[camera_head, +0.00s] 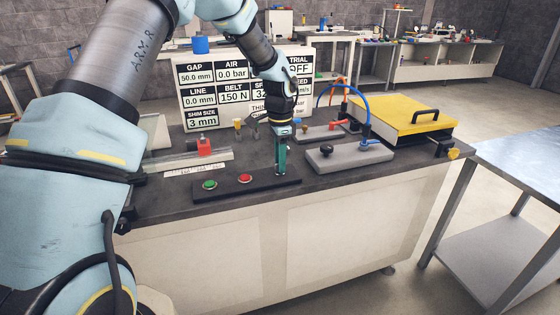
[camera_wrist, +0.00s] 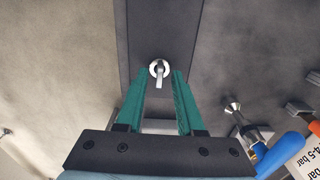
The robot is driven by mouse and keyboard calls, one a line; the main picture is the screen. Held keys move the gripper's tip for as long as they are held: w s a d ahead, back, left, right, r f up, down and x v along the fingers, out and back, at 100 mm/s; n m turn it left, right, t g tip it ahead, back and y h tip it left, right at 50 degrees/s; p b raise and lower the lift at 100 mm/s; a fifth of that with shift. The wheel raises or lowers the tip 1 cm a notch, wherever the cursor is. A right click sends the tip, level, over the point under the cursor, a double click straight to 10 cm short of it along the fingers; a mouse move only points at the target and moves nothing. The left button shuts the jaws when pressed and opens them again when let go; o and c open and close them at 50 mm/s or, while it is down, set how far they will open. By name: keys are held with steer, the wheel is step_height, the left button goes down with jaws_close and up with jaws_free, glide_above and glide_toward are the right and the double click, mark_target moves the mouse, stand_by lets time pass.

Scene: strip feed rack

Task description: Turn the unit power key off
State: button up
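The power key (camera_wrist: 159,80) is a small silver key switch with a narrow lever, set in a dark control strip. In the wrist view its lever points toward my gripper's base. My gripper (camera_wrist: 162,73) points down over the strip, with its two green fingers on either side of the key. A gap shows between the lever and each finger, so the gripper looks open and empty. In the head view my gripper (camera_head: 281,172) is at the right end of the control strip (camera_head: 222,189), and its fingers largely hide the key.
A green button (camera_head: 209,184) and a red button (camera_head: 245,178) sit left on the strip. A grey block with a black knob (camera_head: 326,151) and blue hose (camera_head: 340,88) stands to the right. A yellow-lidded box (camera_head: 402,114) is behind it. A display board (camera_head: 213,119) stands behind.

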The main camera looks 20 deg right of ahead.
step_height(320, 180, up, 11)
steer(key=b, duration=0.2)
stand_by(0.6)
steer(key=shift+f, duration=0.1)
